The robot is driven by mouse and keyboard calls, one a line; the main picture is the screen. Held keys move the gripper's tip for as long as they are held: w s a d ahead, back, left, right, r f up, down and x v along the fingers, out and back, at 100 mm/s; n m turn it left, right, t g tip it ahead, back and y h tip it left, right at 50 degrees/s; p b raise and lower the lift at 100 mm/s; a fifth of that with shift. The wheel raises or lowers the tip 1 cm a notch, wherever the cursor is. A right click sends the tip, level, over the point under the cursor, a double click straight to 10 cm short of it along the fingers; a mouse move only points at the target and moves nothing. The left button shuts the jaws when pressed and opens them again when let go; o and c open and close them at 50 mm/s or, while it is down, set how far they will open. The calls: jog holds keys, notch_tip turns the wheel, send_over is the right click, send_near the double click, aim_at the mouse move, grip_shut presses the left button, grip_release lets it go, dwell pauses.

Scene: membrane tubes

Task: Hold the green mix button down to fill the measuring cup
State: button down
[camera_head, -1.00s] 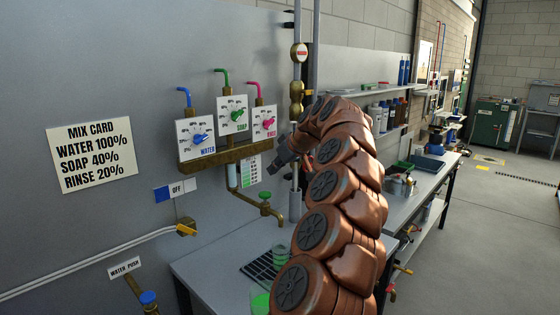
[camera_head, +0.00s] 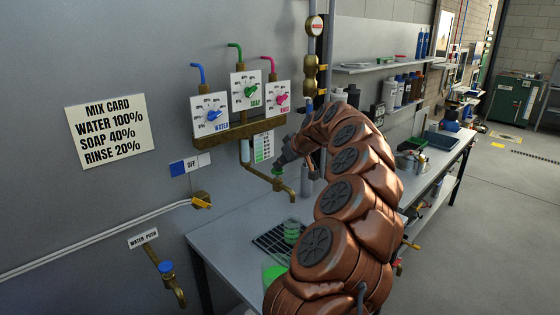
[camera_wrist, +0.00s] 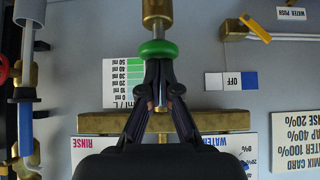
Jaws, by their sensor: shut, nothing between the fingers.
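The green mix button (camera_wrist: 158,48) is a round green knob on the brass spout fitting; in the head view it is small and partly hidden by my gripper (camera_head: 281,164). My gripper is shut and empty. In the wrist view its closed fingertips (camera_wrist: 158,64) are right at the button's edge and overlap it; I cannot tell whether they press it. The brass spout (camera_head: 285,188) hangs above the bench. A greenish clear measuring cup (camera_head: 291,231) stands on the dark drain grate (camera_head: 266,242) below it; its liquid level is unclear.
Water, soap and rinse dials (camera_head: 245,92) sit above a brass manifold (camera_head: 215,139). A mix card (camera_head: 110,128), a blue-white OFF switch (camera_head: 189,164) and a yellow-handled valve (camera_head: 201,201) are at left. A green container (camera_head: 271,272) is partly behind my arm.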

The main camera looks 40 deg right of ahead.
jog(key=shift+f, duration=0.15)
jog(key=f+b, duration=0.1)
jog(key=b, duration=0.2)
jog(key=shift+f, duration=0.3)
jog(key=shift+s+a+f, duration=0.1)
jog(key=shift+f, duration=0.25)
dwell(1.1)
jog(key=shift+r, duration=0.1)
notch_tip(320, 180, up, 5)
jog(key=b+v, duration=0.2)
jog(key=v, duration=0.7)
jog(key=shift+s+r, duration=0.25)
jog(key=shift+r, duration=0.05)
